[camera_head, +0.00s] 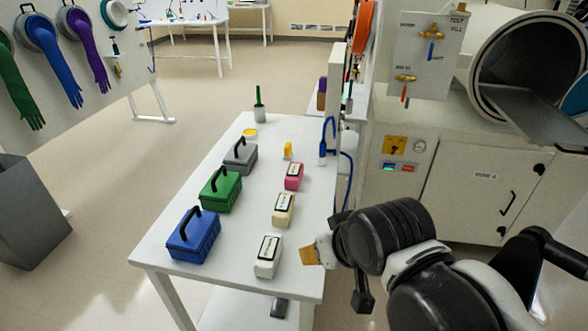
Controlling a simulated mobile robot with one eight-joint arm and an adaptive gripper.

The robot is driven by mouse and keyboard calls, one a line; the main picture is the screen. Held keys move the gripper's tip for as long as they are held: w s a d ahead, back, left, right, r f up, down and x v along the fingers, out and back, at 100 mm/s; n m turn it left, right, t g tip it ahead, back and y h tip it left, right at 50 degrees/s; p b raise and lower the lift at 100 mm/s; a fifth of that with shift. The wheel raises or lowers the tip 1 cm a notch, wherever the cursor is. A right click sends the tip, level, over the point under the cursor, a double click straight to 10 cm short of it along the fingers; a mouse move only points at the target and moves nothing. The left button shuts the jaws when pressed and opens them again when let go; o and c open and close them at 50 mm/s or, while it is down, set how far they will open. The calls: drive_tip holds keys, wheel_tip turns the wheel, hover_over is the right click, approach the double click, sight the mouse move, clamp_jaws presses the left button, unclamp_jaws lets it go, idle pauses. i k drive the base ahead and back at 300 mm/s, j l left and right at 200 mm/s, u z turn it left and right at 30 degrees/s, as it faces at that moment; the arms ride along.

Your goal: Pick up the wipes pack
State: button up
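Three small soft-looking packs with framed labels on top lie in a row on the white table (225,285): a white one (268,268) nearest, a beige one (283,217) behind it, and a pink one (293,183) farthest. Their print is too small to read, so I cannot tell which is the wipes pack. My gripper (334,249) is at the table's right edge, right of the white pack and apart from it. My arm hides most of it, and its fingers do not show clearly. A tan piece (309,256) shows at its tip; I cannot tell whether it is held.
Blue (193,238), green (221,190) and grey (240,157) handled cases stand along the table's left side. A green-topped bottle (259,108), yellow items and a wash bottle (322,152) are farther back. A glovebox cabinet (470,190) borders the right. A grey bin (28,215) stands left.

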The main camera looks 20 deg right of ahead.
sight(283, 208)
drive_tip(key=i+j+z, duration=0.1)
drive_tip(key=j+z, duration=0.6)
drive_tip(key=j, duration=0.25)
drive_tip(key=j+z, duration=0.35)
drive_tip(key=k+j+z, duration=0.1)
drive_tip(key=j+z, duration=0.2)
drive_tip(key=j, duration=0.3)
drive_tip(key=k+j+z, duration=0.15)
drive_tip(key=j+z, duration=0.2)
drive_tip(key=k+j+z, duration=0.15)
drive_tip(key=j+z, duration=0.2)
drive_tip(key=j, duration=0.15)
drive_tip(key=k+j+z, duration=0.5)
drive_tip(key=j+z, duration=0.2)
